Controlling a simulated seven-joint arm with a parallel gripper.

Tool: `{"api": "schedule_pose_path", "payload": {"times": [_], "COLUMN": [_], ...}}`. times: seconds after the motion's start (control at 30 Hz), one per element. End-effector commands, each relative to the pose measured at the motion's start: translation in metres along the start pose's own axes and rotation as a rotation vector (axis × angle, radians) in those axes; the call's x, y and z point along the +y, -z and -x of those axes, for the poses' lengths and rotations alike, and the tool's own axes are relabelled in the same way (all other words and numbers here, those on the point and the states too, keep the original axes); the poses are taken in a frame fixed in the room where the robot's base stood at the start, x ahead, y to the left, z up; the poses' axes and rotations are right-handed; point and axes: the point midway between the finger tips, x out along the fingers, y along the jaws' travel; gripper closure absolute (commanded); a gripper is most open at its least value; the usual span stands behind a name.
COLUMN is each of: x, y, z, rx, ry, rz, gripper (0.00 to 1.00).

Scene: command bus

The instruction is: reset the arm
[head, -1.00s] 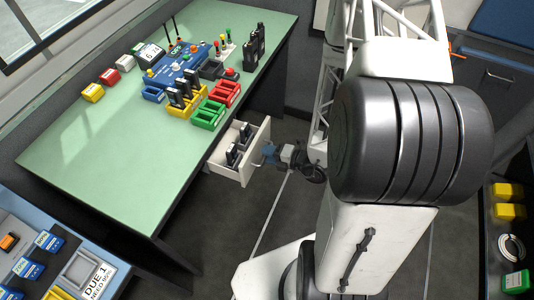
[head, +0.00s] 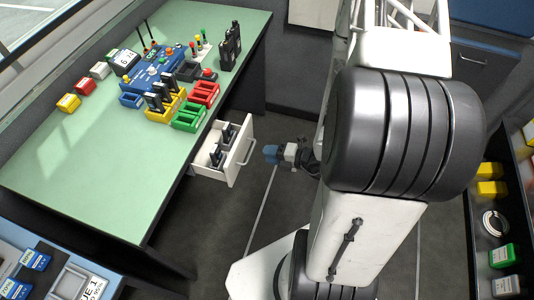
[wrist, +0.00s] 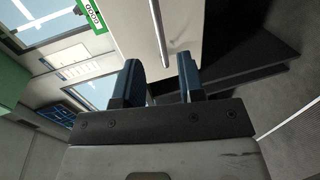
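My gripper (head: 271,153) is to the right of the open white drawer (head: 238,160) under the green-topped desk, with a gap between its fingers and the drawer's handle (head: 248,152). In the wrist view my gripper's two blue fingers (wrist: 159,82) stand apart with nothing between them. The white drawer front with its metal handle (wrist: 160,30) is ahead of the fingers. My arm's big black joint and white links cover the middle right of the head view.
The green desk (head: 75,150) holds a blue console (head: 155,70), yellow, red and green trays, and black radios. Black items (head: 222,145) stand in the drawer. A shelf with yellow boxes (head: 490,180) is at the far right. Open floor (head: 225,215) lies below the drawer.

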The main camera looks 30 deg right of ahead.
Motion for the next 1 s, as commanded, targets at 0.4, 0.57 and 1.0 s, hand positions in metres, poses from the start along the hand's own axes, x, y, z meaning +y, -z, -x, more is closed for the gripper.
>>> {"api": "schedule_pose_path", "payload": {"times": [0.4, 0.57, 1.0], "x": [0.0, 0.0, 0.02], "y": [0.0, 0.0, 0.003], "z": [0.002, 0.002, -0.004], "rx": [0.0, 0.0, 0.072], "ry": [0.0, 0.0, -0.002], "rz": [0.0, 0.0, 0.109], "gripper": [0.64, 0.64, 0.64]}}
